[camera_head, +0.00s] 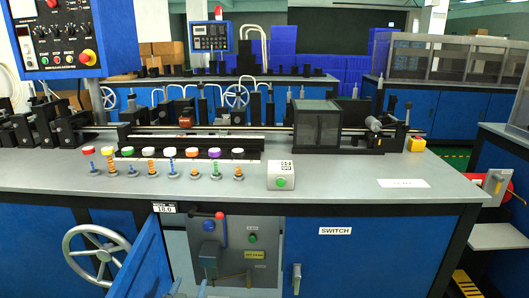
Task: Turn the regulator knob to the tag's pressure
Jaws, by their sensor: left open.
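The open compartment in the bench front shows a grey panel (235,275). The tag's print is too small to read. A dark boxy part (209,256) sits below the blue knob. My left gripper (203,288) shows only in small part at the bottom edge, below the panel parts. It is open, and I see nothing in it. My right gripper is not in view.
The blue door (143,264) stands open left of the compartment, near a grey handwheel (95,252). A closed door marked SWITCH (345,255) is to the right. The bench top (340,180) carries several coloured-top pegs and a grey button box (281,175).

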